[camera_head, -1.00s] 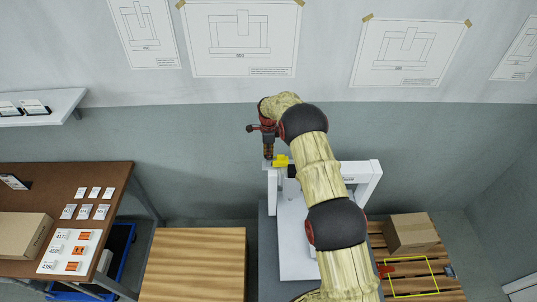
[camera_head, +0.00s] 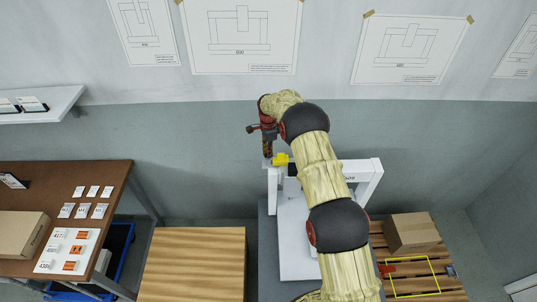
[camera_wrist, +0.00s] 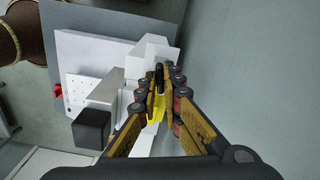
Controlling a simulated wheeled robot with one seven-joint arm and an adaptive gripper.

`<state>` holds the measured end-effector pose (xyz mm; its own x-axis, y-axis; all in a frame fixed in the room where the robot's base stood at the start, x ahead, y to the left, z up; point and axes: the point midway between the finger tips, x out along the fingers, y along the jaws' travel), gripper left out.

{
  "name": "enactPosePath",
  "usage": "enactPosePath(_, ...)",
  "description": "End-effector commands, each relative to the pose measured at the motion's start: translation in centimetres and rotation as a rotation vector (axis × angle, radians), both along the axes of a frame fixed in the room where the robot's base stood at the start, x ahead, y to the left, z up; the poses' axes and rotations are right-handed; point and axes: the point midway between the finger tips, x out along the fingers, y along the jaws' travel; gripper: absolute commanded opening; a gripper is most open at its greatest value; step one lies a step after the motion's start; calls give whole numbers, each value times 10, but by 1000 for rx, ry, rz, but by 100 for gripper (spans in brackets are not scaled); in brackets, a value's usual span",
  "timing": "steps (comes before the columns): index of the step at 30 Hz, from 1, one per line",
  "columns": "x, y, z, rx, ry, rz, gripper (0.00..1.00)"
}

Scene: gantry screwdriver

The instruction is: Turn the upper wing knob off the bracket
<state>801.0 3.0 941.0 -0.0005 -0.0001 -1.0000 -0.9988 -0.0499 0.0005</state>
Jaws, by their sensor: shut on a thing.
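My gripper (camera_head: 267,156) points down at the left upright of the white gantry (camera_head: 362,182). In the wrist view my gripper (camera_wrist: 160,84) has its fingers closed in on a small dark piece (camera_wrist: 159,74), which I take to be the upper wing knob; the fingers hide most of it. A yellow part (camera_head: 281,159), apparently at the bracket, sits just right of the fingertips; it also shows between the fingers in the wrist view (camera_wrist: 157,108). I cannot make out the knob's thread or whether it is still seated.
A cardboard box (camera_head: 410,232) sits on a pallet at right. The wall is behind.

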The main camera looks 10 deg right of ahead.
Motion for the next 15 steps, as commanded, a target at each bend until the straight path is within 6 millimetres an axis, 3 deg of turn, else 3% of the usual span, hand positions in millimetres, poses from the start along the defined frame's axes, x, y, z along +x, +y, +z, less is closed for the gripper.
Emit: enactPosePath(15,1,0,0,-1,-2,489,0)
